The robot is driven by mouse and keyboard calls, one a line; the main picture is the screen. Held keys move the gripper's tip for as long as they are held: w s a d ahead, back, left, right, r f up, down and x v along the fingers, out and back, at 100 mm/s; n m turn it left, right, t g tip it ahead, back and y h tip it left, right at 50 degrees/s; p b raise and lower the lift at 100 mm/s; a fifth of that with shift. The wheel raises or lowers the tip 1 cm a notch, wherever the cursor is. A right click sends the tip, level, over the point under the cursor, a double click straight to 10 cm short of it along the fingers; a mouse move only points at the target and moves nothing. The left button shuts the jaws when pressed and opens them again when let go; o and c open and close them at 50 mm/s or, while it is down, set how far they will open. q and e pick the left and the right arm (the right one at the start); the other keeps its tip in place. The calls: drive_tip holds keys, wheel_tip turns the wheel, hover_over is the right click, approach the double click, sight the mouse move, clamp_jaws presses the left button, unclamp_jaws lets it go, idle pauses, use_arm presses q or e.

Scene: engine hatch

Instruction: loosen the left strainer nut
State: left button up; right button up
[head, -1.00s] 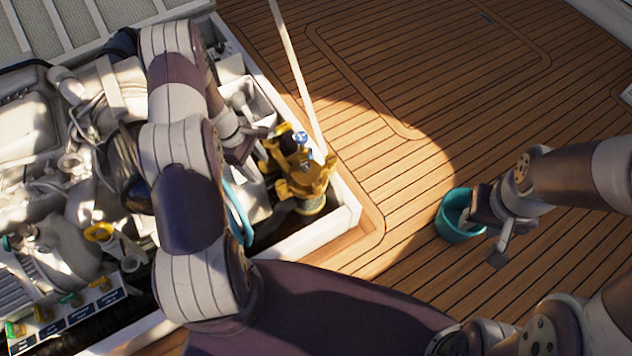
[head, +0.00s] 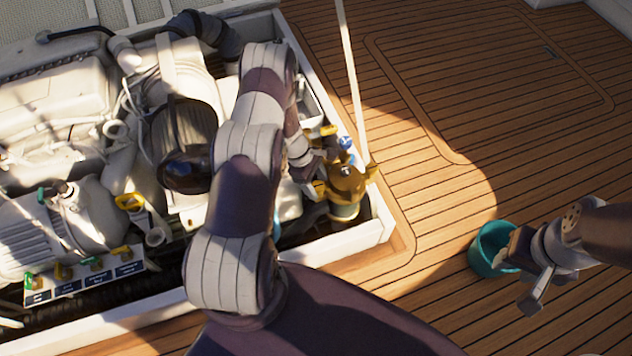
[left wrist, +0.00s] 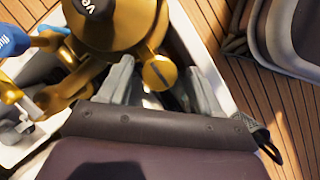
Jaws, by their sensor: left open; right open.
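The brass strainer (head: 345,182) stands in the right corner of the engine hatch. In the left wrist view its dark-topped round brass body (left wrist: 112,25) fills the upper left. A round brass nut-like knob with a slot (left wrist: 159,73) sticks out of its side; I cannot tell if this is the left strainer nut. My left gripper (head: 318,178) is open at the strainer's left side. In the left wrist view its two grey fingers (left wrist: 160,80) stand on either side of the knob; contact is unclear. My right gripper (head: 536,290) is open and empty, beside the teal bucket.
The teal bucket (head: 490,252) stands on the wooden deck (head: 440,230). The white hatch rim (head: 378,225) borders the strainer. A pale pole (head: 352,85) rises behind it. A blue-topped valve (head: 346,144) is close by. The engine (head: 60,90) fills the left of the hatch.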

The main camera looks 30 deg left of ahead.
use_arm(q)
drive_tip(key=c, duration=1)
drive_tip(key=shift+c, duration=0.2)
drive_tip(key=n+t, duration=0.1)
drive_tip(key=n, duration=0.2)
drive_tip(key=shift+b, duration=0.3)
drive_tip(key=n+b, duration=0.1)
drive_tip(key=n+t+y, duration=0.1)
drive_tip(key=shift+s+f+n+b, duration=0.15)
drive_tip(key=shift+f+n+b, duration=0.05)
drive_tip(key=shift+n+b, duration=0.2)
drive_tip(key=n+y+b, duration=0.1)
drive_tip(key=n+b, duration=0.2)
drive_tip(key=n+t+y+b, duration=0.1)
drive_tip(key=n+b, duration=0.2)
drive_tip(key=b, duration=0.1)
drive_tip(key=n+t+y+b, duration=0.1)
drive_tip(key=n+b, duration=0.2)
drive_tip(key=b, duration=0.1)
drive_tip(key=shift+s+d+f+n, duration=0.1)
drive_tip(key=shift+d+n, duration=0.2)
drive_tip(key=shift+r+n+y+b, duration=0.3)
drive_tip(key=shift+n+y+b, duration=0.2)
drive_tip(key=shift+n+b, duration=1)
